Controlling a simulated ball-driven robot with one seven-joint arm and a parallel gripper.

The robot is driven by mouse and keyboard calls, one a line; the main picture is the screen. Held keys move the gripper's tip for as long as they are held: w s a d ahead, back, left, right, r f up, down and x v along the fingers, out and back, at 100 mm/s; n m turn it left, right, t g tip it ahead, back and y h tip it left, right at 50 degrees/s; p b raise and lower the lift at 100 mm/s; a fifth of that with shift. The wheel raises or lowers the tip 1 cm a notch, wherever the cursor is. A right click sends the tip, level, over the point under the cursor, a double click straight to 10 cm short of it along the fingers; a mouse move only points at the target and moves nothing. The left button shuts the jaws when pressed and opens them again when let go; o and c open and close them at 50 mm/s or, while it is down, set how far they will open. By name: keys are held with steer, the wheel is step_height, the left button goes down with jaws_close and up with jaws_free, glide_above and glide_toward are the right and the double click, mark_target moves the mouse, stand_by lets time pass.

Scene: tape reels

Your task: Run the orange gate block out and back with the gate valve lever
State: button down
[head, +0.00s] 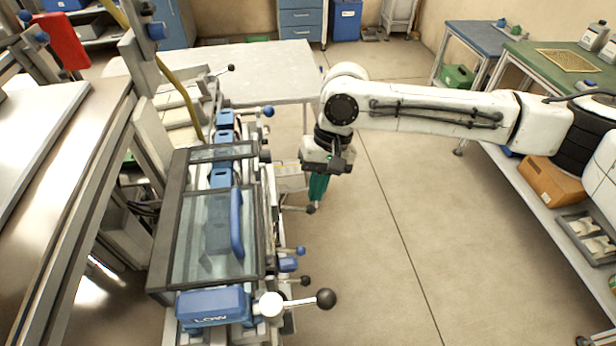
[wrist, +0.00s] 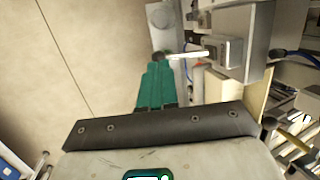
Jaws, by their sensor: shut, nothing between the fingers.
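My gripper (head: 317,196) hangs from the arm on the right side of the machine, fingers pointing down. Its green fingers (wrist: 157,72) are shut with nothing between them. A short lever (head: 297,208) with a dark knob sticks out from the machine's side right at the fingertips. In the wrist view, its pale rod (wrist: 190,54) runs from a grey box to just beyond the fingertips; I cannot tell whether they touch. This may be the gate valve lever, but no label shows. I cannot make out the orange gate block in either view.
A glazed cover with a blue handle (head: 237,222) tops the machine. Other levers stick out nearby, including one with a black ball (head: 326,299) in front and a blue-knobbed one (head: 268,112) behind. The floor (head: 400,240) right of the machine is clear up to the green-topped bench (head: 545,75).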

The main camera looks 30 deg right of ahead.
steer(key=shift+r, duration=0.15)
steer(key=shift+r+p, duration=0.65)
steer(key=shift+p, duration=0.35)
steer(key=shift+r, duration=0.1)
steer(key=d+r+p, duration=0.1)
steer(key=d+r, duration=0.6)
steer(key=r, duration=0.4)
steer(key=shift+w+d+r+p, duration=0.2)
steer(key=shift+d+r+p, duration=0.1)
steer(key=shift+p, duration=0.1)
